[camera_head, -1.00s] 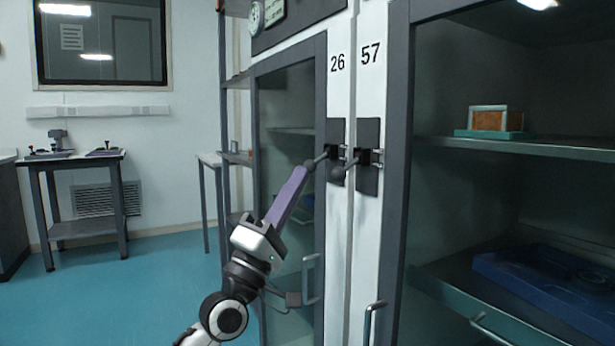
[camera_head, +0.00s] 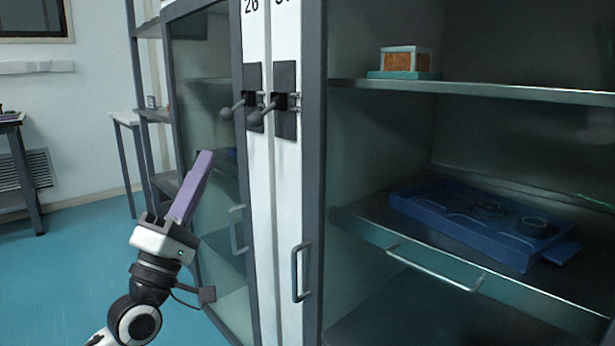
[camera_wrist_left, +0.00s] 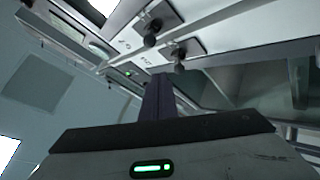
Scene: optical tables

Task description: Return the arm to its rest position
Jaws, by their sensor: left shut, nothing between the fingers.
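My left arm comes in from the lower left of the head view. Its gripper (camera_head: 203,160) has long purple fingers that are shut with nothing between them, pointing up in front of the left cabinet door. The shut fingers also show in the left wrist view (camera_wrist_left: 159,78). In the head view the fingertips are apart from the two dark ball-ended latch handles (camera_head: 252,110), which are up and to the right on the cabinet posts. My right gripper is not in view.
A glass-fronted cabinet (camera_head: 312,190) stands close ahead. On its right side, a shelf (camera_head: 480,92) holds an orange-brown box (camera_head: 406,60) on a teal base. A lower pull-out shelf holds a blue tray (camera_head: 430,222). Open teal floor (camera_head: 70,285) lies at the left.

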